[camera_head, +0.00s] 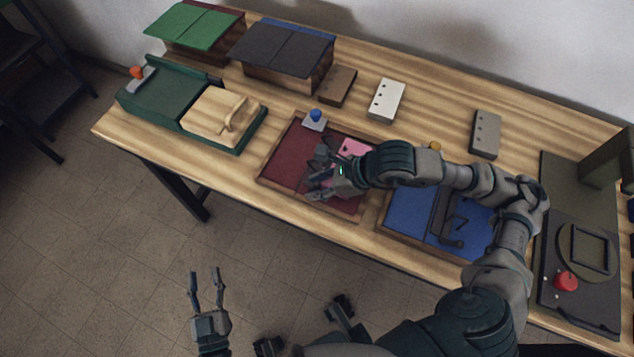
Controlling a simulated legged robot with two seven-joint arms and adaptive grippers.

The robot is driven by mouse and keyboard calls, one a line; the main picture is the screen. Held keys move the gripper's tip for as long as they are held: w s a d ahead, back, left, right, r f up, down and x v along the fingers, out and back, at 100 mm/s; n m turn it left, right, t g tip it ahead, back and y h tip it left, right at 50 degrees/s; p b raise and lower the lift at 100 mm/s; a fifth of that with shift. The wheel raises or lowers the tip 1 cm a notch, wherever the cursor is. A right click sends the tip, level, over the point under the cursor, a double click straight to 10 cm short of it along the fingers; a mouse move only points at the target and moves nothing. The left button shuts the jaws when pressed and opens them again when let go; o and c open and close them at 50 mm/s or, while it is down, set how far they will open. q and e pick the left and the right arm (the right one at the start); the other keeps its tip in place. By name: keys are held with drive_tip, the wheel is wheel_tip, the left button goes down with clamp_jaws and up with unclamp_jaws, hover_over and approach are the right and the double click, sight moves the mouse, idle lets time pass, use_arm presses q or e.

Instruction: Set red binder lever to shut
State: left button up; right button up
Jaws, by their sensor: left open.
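The red binder (283,153) lies as a shallow wood-rimmed tray with a dark red bed near the middle of the table. A pink piece (354,147) shows on it beside my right gripper. My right gripper (312,182) is low over the middle of the red binder, its arm reaching in from the right. Dark parts crowd around its fingers, so I cannot tell its opening or whether it touches a lever. The red binder's lever is not clearly visible. My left gripper (206,278) is open and empty, above the floor in front of the table.
A blue tray (405,210) with a dark lever mechanism (450,225) lies right of the red one. A blue knob (315,115) stands at the red tray's back edge. A green box (165,95) is left; a dark unit with a red knob (565,281) is right.

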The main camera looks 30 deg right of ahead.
drive_tip(key=shift+d+r, duration=0.1)
drive_tip(key=v, duration=1)
drive_tip(key=shift+s+d, duration=0.1)
drive_tip(key=shift+d, duration=0.2)
drive_tip(key=shift+s+d+r, duration=0.2)
drive_tip(key=shift+s+r, duration=0.1)
drive_tip(key=shift+r, duration=0.3)
